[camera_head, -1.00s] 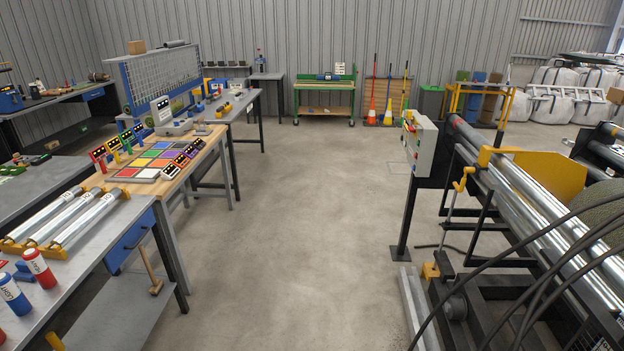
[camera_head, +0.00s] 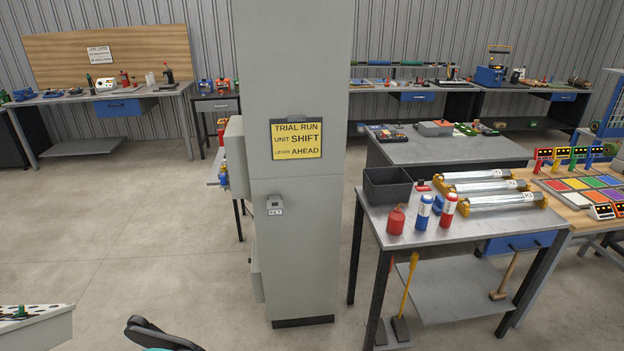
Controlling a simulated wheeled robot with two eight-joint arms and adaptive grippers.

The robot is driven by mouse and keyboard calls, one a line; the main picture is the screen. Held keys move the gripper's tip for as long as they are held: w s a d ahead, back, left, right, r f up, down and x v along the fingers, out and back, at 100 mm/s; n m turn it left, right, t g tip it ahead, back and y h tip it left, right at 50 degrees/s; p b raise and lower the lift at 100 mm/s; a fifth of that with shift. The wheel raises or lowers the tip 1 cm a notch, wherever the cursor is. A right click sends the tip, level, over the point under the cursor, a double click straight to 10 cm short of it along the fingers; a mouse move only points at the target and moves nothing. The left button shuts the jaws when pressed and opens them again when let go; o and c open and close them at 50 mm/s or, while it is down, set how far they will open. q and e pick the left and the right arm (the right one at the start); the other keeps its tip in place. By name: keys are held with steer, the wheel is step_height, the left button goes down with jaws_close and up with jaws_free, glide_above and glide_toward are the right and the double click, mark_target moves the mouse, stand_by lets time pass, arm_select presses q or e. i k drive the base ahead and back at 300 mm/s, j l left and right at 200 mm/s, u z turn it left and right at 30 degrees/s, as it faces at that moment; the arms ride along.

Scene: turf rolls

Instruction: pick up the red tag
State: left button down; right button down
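I cannot make out a thing that is clearly a red tag. A small flat red piece (camera_head: 423,188) lies on the near workbench (camera_head: 473,225), between a dark open bin (camera_head: 388,187) and the metal rollers (camera_head: 488,188); it is too small to identify. A small red upright piece with a dark face (camera_head: 543,155) stands at the back of the wooden bench at right, beside similar coloured ones.
A grey column (camera_head: 291,210) with a yellow sign (camera_head: 297,140) stands in the middle. A red bottle (camera_head: 396,220) and two canisters stand on the near workbench. Floor at left (camera_head: 110,220) is mostly clear.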

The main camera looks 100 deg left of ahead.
mark_target(420, 186)
steer(key=u, duration=2.4)
steer(key=i+z, duration=0.35)
steer(key=i, duration=0.2)
steer(key=i+j+z, duration=0.1)
steer(key=i+z, duration=0.25)
steer(key=i, duration=0.25)
steer(key=i+z, duration=0.45)
steer(key=i, duration=0.5)
steer(key=i+u, duration=0.7)
steer(key=i+l+u, duration=0.1)
steer(key=i+u, duration=0.5)
steer(key=i, duration=0.15)
